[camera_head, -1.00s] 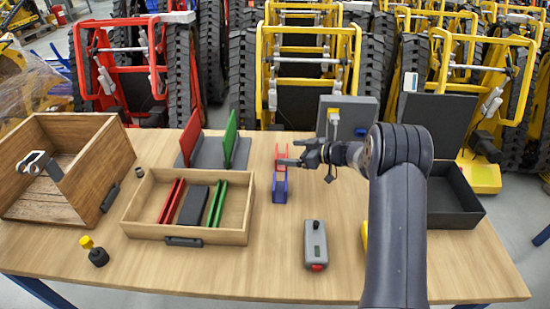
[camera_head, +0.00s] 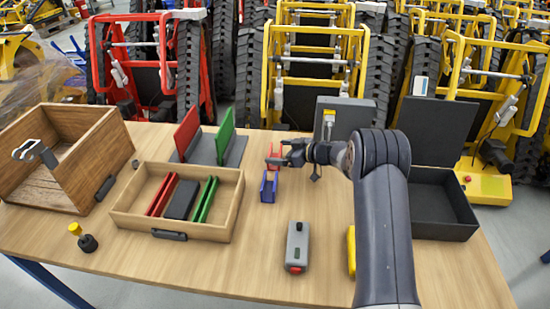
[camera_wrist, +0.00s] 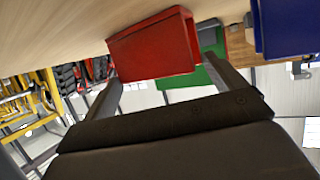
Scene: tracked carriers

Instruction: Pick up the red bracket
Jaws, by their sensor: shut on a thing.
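The red bracket (camera_head: 276,149) is a small upright U-shaped piece near the middle of the table's far half. In the wrist view the red bracket (camera_wrist: 150,45) lies between the two fingers. My gripper (camera_head: 273,161) reaches it from the right and is shut on it; the gripper (camera_wrist: 165,82) also shows from behind in the wrist view. The fingers partly hide the bracket in the head view. I cannot tell whether it is touching the table or slightly above it.
A blue bracket (camera_head: 268,187) stands just in front of the red one. Red and green plates stand in a grey holder (camera_head: 238,152) to the left, behind a shallow wooden tray (camera_head: 190,234). A grey box with buttons (camera_head: 297,247) lies nearer. A black open bin (camera_head: 440,223) is at right.

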